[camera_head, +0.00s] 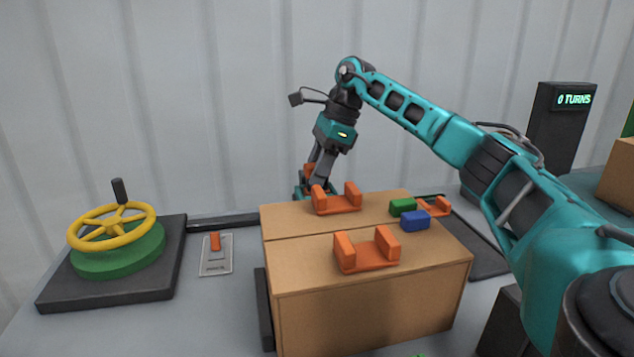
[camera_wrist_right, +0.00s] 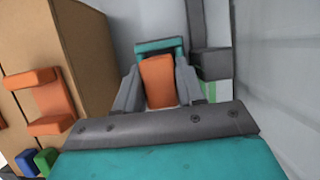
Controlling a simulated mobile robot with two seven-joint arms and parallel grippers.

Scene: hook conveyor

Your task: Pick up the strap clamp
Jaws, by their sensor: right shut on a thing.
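My right gripper (camera_head: 316,176) reaches down behind the far left part of the cardboard-brown box. It is shut on an orange piece with a teal part at its end, which I take to be the strap clamp (camera_head: 309,171). In the right wrist view the orange piece of the strap clamp (camera_wrist_right: 158,82) sits between the two grey fingers of the right gripper (camera_wrist_right: 157,92), with the teal part just beyond. The box partly hides its lower end in the head view. My left gripper is not in view.
The brown box (camera_head: 365,310) carries orange U-shaped brackets (camera_head: 366,254), a green block (camera_head: 402,207) and a blue block (camera_head: 415,221). A yellow handwheel (camera_head: 112,228) and an orange-handled switch (camera_head: 215,243) stand left. A display post (camera_head: 566,125) reads 0 TURNS. A ribbed wall stands close behind.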

